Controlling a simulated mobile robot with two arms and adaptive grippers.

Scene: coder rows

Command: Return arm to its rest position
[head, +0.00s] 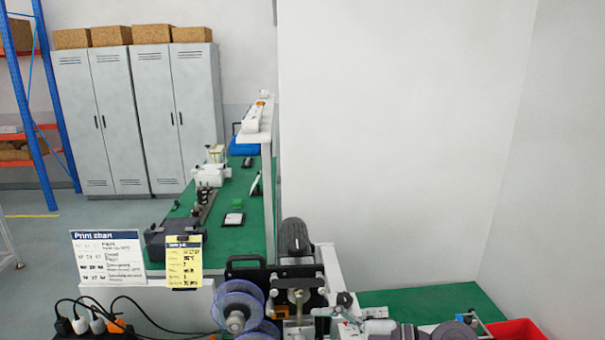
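I make out neither of my grippers in the head view. No arm comes in from the left. Grey and white rounded parts (410,331) show at the bottom edge, right of the middle. They are cut off by the frame, and I cannot tell whether they belong to my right arm or to equipment on the bench. No fingertips can be made out there.
A coding machine with a dark motor (294,238) and clear blue reels (238,308) stands at the bottom middle. A green bench top (430,303) and red bin (515,330) are right. A white wall (400,140) rises behind. Grey lockers (140,120) stand far left.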

